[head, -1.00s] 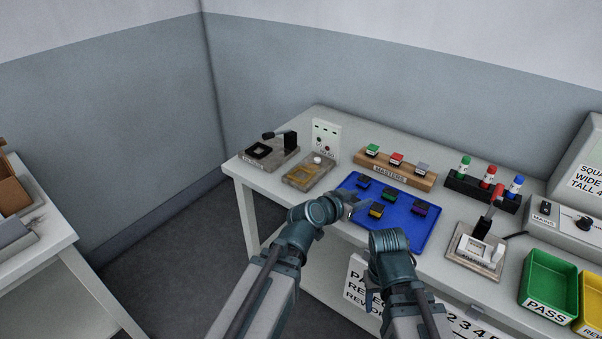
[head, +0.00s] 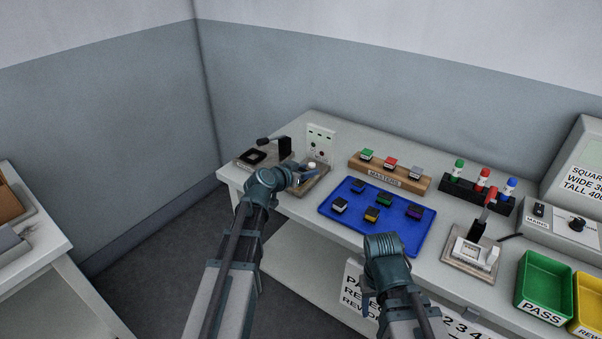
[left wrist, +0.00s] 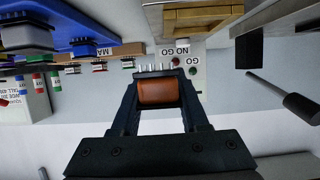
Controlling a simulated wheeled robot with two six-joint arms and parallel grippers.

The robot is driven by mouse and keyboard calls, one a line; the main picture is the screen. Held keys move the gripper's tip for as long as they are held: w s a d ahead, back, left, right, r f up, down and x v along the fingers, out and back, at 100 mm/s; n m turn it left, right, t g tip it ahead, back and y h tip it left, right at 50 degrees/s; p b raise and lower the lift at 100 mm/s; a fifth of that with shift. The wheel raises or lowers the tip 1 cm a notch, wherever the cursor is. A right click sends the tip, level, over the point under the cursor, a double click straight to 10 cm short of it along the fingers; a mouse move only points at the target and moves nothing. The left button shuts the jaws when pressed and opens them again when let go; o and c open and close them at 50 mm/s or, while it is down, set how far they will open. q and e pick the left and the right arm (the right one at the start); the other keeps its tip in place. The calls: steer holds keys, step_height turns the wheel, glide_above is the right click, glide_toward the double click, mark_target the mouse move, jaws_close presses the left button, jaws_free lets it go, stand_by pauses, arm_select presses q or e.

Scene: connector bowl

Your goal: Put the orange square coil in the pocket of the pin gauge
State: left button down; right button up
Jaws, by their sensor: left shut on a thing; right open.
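My left gripper (left wrist: 158,82) is shut on the orange square coil (left wrist: 158,93), whose metal pins stick out past the fingertips. In the head view the left gripper (head: 304,174) is over the brass-coloured fixture (head: 318,187) at the table's left end and partly covers it. That fixture, which looks like the pin gauge, also shows in the left wrist view (left wrist: 203,17); the inside of its pocket cannot be seen. The coil is apart from it. My right gripper (head: 368,300) is low in front of the table, open, its fingers barely visible.
A dark square-pocket fixture with a lever (head: 256,157) stands left of the gauge, and a GO/NO GO panel (head: 321,142) behind. A blue tray (head: 400,238) with several coils lies to the right.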

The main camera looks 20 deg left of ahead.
arm_select(q)
steer(key=w+a, duration=0.2)
steer(key=w, duration=0.1)
steer(key=shift+w+a+f, duration=0.1)
steer(key=shift+w+f, duration=0.1)
steer(key=shift+w, duration=0.1)
steer(key=shift+w+a, duration=0.25)
steer(key=shift+w, duration=0.1)
steer(key=f+b, duration=0.1)
steer(key=b, duration=0.1)
steer(key=f+b, duration=0.2)
steer(key=shift+w+a+f, duration=0.1)
steer(key=shift+w+f, duration=0.1)
steer(key=shift+f, duration=0.1)
steer(key=shift+f, duration=0.2)
steer(key=shift+c, duration=2.1)
jaws_free()
steer(key=shift+r, duration=0.15)
